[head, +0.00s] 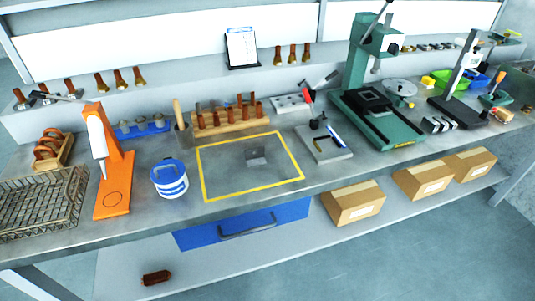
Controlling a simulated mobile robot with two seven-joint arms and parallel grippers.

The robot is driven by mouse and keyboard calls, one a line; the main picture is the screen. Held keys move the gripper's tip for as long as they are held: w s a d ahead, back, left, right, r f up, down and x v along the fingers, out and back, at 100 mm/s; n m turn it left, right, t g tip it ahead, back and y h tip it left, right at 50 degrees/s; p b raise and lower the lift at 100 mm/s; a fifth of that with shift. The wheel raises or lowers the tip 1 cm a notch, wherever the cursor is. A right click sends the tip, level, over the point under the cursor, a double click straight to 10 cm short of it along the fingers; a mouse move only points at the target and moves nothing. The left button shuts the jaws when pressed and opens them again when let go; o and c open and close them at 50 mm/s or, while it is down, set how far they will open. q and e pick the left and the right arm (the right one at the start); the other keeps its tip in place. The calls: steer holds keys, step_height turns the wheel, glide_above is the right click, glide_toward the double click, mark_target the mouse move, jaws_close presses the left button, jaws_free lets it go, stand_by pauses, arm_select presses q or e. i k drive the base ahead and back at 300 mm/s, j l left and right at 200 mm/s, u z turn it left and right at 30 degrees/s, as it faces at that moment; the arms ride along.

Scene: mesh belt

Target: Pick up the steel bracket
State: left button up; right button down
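A small grey metal piece (256,157), which looks like the steel bracket, lies on the workbench inside a yellow-outlined rectangle (203,179). It sits right of the rectangle's middle, with clear bench around it. Its colour is close to the bench top, so its exact shape is hard to make out. Neither of my grippers shows in the head view.
A blue-and-white tub (169,180) and an orange stand (117,180) are left of the rectangle. A wooden rack (230,123) stands behind it. A grey plate with tools (324,146) and a green press (378,115) are to the right. A wire basket (40,205) is far left.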

mark_target(252, 160)
steer(key=i+l, duration=0.1)
steer(key=l, duration=0.65)
steer(key=l+u, duration=0.1)
steer(key=l, duration=0.7)
steer(key=i, duration=0.05)
